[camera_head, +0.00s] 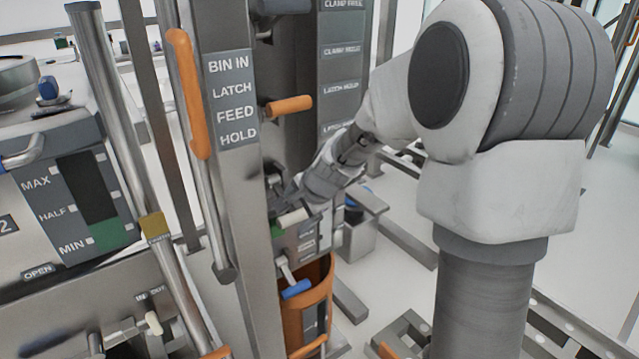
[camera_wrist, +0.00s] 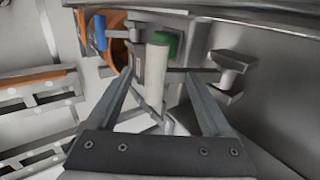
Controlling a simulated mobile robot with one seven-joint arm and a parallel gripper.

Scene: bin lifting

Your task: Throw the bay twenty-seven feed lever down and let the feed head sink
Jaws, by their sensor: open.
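A lever with a pale, cylindrical grip (camera_head: 293,217) sticks out of the grey unit beside the labelled column. In the wrist view the pale grip (camera_wrist: 156,68) stands between the two fingers of my gripper (camera_wrist: 160,77), with the fingers apart and not visibly closed on it. In the head view my gripper (camera_head: 283,192) is just above the grip, partly hidden by the column. A green part (camera_wrist: 168,44) sits beside the grip. A blue-handled lever (camera_head: 297,289) is lower down, also in the wrist view (camera_wrist: 99,32). No bay number twenty-seven is readable, and the feed head is not identifiable.
The steel column carries a sign (camera_head: 234,102) reading BIN IN, LATCH, FEED, HOLD. An orange side handle (camera_head: 288,105) juts right of it, and a long orange grip (camera_head: 187,92) stands left. An orange bin (camera_head: 318,290) is below. Another small pale handle (camera_wrist: 230,78) is right of the fingers.

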